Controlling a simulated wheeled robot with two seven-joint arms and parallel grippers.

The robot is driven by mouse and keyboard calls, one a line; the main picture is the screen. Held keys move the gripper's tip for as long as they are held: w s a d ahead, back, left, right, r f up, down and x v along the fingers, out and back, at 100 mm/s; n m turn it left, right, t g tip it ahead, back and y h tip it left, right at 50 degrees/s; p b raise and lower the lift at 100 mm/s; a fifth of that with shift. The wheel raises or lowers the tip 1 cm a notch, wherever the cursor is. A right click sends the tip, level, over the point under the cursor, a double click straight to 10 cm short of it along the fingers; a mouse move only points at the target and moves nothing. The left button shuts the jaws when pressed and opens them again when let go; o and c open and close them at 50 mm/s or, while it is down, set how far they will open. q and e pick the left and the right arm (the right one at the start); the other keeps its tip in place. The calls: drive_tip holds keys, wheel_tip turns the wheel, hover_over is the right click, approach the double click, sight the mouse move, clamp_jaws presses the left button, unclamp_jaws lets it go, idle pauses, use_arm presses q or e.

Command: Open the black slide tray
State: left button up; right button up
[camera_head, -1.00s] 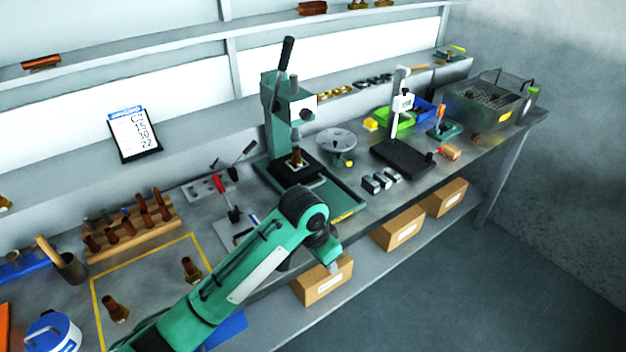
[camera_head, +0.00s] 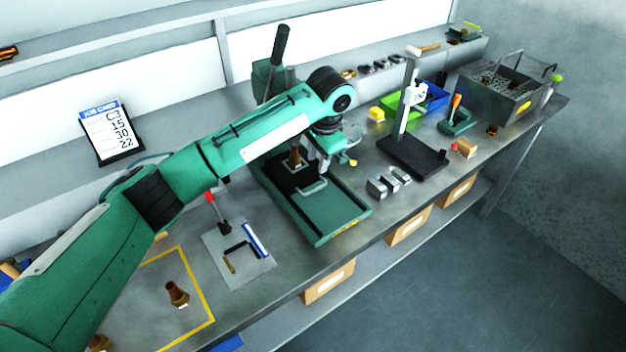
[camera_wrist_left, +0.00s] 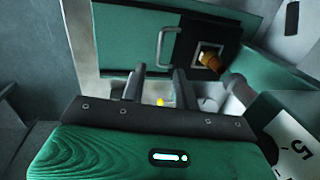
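The black slide tray (camera_head: 287,180) sits on the green press base (camera_head: 337,217), with a brown-orange part (camera_head: 295,157) standing in its square seat. Its pale bar handle (camera_head: 313,188) is on the front side. My left arm reaches over from the left, and its gripper (camera_head: 328,157) hangs above the base close to the tray, partly hiding it. In the left wrist view, the two fingers (camera_wrist_left: 159,71) are apart with nothing between them. The handle (camera_wrist_left: 162,46) is just beyond the fingertips, beside the black tray (camera_wrist_left: 192,38). My right gripper is not in view.
The press lever (camera_head: 275,62) rises behind my left forearm. Metal blocks (camera_head: 382,187) and a black gauge stand (camera_head: 412,157) are to the right of the base. A grey plate with a red-handled clamp (camera_head: 240,262) is to the left. The base's front area is clear.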

sight(312, 191)
use_arm(q)
drive_tip(key=f, duration=0.3)
drive_tip(key=w+f+p, duration=0.1)
drive_tip(key=f, duration=0.3)
drive_tip(key=w+a+f+p, duration=0.1)
drive_tip(key=f, duration=0.2)
drive_tip(key=shift+f, duration=0.4)
drive_tip(key=shift+a+f, duration=0.1)
drive_tip(key=shift+f, duration=0.3)
drive_tip(key=shift+c, duration=0.4)
drive_tip(key=c, duration=0.4)
clamp_jaws()
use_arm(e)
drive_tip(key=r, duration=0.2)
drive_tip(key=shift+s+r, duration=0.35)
